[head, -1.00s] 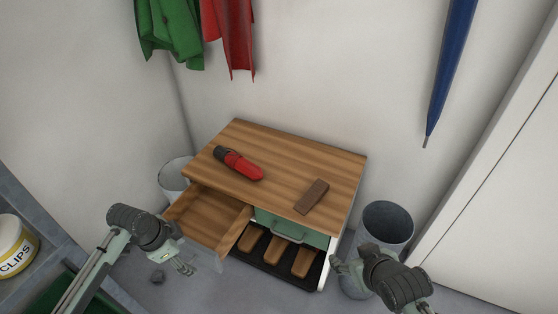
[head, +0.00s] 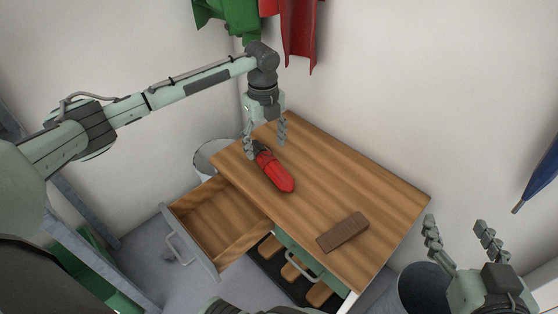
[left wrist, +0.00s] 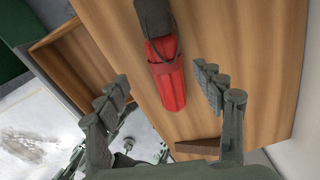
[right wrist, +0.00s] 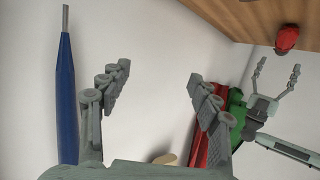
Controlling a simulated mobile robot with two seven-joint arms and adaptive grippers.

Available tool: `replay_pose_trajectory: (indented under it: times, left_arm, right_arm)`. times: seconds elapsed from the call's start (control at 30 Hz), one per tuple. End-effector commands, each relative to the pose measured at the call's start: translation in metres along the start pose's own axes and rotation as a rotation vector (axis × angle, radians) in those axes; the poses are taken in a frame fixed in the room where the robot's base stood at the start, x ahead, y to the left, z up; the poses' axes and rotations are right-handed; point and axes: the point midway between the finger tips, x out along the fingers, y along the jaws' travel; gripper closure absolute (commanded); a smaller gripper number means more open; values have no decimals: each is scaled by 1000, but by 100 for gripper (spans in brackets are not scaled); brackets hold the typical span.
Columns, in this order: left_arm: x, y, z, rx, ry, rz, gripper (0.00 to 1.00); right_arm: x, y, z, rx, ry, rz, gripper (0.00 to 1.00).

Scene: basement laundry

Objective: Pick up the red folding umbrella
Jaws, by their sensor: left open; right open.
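The red folding umbrella (head: 275,174) lies on the wooden cabinet top, its dark handle end toward the back left. My left gripper (head: 266,146) is open above the handle end, pointing down. In the left wrist view the umbrella (left wrist: 168,78) lies beyond the open fingers of my left gripper (left wrist: 165,98), roughly in line with the gap between them; no contact shows. My right gripper (head: 458,240) is open and empty off the cabinet's right side. In the right wrist view its fingers (right wrist: 155,95) have only wall between them, and the umbrella's red end (right wrist: 287,38) shows at upper right.
A brown block (head: 343,232) lies on the cabinet top (head: 370,190). The left drawer (head: 215,225) stands open and looks empty. A bin (head: 425,290) is at the right. Green (head: 235,18) and red (head: 298,40) cloths and a blue umbrella (head: 541,178) hang along the wall.

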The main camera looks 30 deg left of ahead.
Motion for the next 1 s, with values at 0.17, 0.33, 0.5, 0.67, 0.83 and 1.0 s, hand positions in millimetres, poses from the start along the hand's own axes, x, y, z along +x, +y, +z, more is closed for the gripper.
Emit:
replay_pose_trajectory:
  times: [0.17, 0.33, 0.5, 0.67, 0.83, 1.0]
  left_arm:
    - [14, -2, 0, -1, 0, -1, 32]
    - [34, -6, 3, -2, 1, 0, 32]
    - [55, -8, 4, -1, 1, 0, 32]
    - [62, -8, 4, -1, -1, -2, 32]
    - [62, -8, 4, -1, -1, -2, 32]
    - [62, -8, 4, -1, -1, -2, 49]
  right_arm:
    - [1, -6, -12, 7, 61, -13, 37]
    - [0, -17, -35, 21, 178, -36, 37]
    - [-6, -27, -60, 37, 295, -57, 37]
    - [-9, -30, -70, 44, 340, -65, 37]
    - [-9, -30, -70, 44, 341, -65, 37]
    - [-9, -30, -70, 44, 341, -65, 37]
